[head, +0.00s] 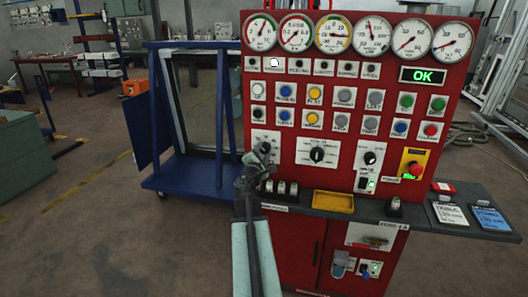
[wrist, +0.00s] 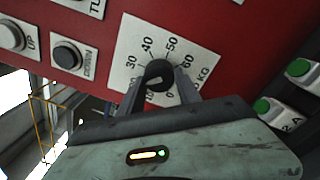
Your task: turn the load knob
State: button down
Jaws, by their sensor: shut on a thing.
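The load knob (wrist: 159,72) is a round black knob on a white dial plate (wrist: 128,50) marked in KG, with numbers such as 30, 40, 50 and 60 around it. My gripper (wrist: 160,88) is shut on the knob, one finger on each side. In the head view my gripper (head: 262,153) reaches the lower left of the red panel (head: 300,185) and covers most of the knob. The white plate (head: 263,136) shows above it. I cannot tell which number the knob points to.
A second dial knob (head: 317,154) and a smaller black knob (head: 370,158) sit to the right. Buttons and several gauges fill the panel above. A grey shelf (head: 420,217) with a yellow tray (head: 333,202) juts out below. A blue frame cart (head: 190,175) stands left.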

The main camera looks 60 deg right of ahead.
jog(key=shift+w+a+n, duration=0.1)
jog(key=shift+w+n, duration=0.15)
jog(key=shift+n, duration=0.25)
jog(key=c, duration=0.8)
grip_release()
jog(key=shift+c, duration=0.2)
jog(key=shift+s, duration=0.1)
jog(key=v, duration=0.7)
jog(key=shift+a, duration=0.4)
jog(key=shift+s, duration=0.1)
